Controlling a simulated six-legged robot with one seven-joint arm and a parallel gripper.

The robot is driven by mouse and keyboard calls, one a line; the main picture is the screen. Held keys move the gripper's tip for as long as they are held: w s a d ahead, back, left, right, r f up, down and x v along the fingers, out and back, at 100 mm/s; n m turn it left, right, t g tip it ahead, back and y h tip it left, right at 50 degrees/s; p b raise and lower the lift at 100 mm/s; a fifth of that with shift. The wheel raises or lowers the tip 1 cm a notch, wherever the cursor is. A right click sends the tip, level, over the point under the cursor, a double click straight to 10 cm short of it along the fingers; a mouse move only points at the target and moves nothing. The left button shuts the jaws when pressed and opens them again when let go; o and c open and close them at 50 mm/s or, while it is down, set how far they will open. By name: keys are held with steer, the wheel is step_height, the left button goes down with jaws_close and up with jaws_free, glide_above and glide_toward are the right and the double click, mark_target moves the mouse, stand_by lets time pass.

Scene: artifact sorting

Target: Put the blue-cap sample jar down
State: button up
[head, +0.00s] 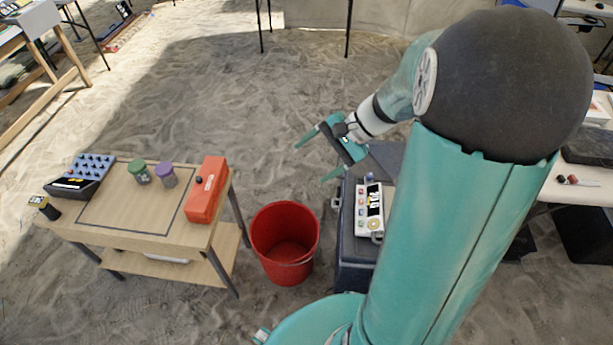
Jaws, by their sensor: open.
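My gripper (309,163) is open, with its two teal fingers spread and nothing between them. It hangs to the left of the dark case, above the sand, and points left. A jar with a green cap (138,172) and a jar with a purple cap (166,175) stand upright side by side on the wooden table (130,215), at the back of its dark outlined area. My gripper is well to the right of both and apart from them.
A red bucket (285,243) stands between table and dark case (355,252). A white instrument (368,210) lies on the case.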

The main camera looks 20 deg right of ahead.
steer(key=s+a+r+n+t+h, duration=0.2)
steer(key=s+a+r+n+h, duration=0.6)
steer(key=s+r+n, duration=0.3)
steer(key=shift+s+a+r+n+t, duration=0.3)
steer(key=shift+s+a+r+n, duration=0.15)
steer(key=shift+s, duration=0.75)
steer(key=shift+c, duration=0.2)
